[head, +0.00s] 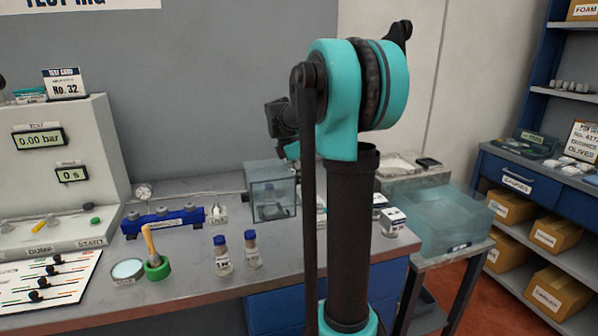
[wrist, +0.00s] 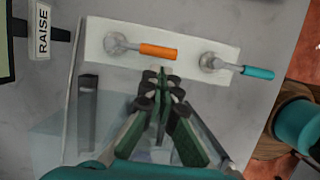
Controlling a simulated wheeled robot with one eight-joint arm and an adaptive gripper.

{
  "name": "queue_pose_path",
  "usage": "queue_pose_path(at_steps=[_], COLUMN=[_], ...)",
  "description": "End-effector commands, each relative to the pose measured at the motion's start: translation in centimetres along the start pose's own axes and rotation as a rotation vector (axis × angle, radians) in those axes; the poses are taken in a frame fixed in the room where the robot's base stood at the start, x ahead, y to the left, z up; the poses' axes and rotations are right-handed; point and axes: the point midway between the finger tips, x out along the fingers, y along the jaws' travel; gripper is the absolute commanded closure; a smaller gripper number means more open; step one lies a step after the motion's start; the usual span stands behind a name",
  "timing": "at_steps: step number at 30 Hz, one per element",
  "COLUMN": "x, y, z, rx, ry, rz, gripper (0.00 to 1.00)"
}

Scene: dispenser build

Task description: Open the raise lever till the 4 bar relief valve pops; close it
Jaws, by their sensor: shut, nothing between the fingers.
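In the wrist view, a white plate (wrist: 190,40) carries a valve lever with an orange handle (wrist: 158,51) and one with a teal handle (wrist: 258,72). A RAISE label (wrist: 43,32) is at the upper left, apart from both levers; I cannot tell which lever it names. My gripper (wrist: 160,76) is shut and empty, its tips just below the orange handle in the picture; whether they touch it is unclear. In the head view, the rig's pressure display (head: 39,139) reads 0.00 bar. I cannot identify the relief valve.
On the bench in the head view are a blue manifold (head: 165,219), a small gauge (head: 143,191), a clear box (head: 272,191), two blue-capped bottles (head: 222,262) and a green-based holder (head: 157,268). A yellow lever (head: 43,224) sits above the DUMP label. My arm blocks the centre.

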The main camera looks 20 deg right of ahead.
Motion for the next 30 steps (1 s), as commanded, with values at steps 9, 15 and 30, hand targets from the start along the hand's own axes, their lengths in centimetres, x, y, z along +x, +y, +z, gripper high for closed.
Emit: queue_pose_path(at_steps=[9,15,30], x=[1.7,1.7,1.9], y=[0.0,0.0,-0.2], z=[0.0,0.0,0.5], rx=[0.0,0.0,-0.064], ry=[0.0,0.0,0.0], rz=[0.0,0.0,0.02], gripper=[1.0,1.0,1.0])
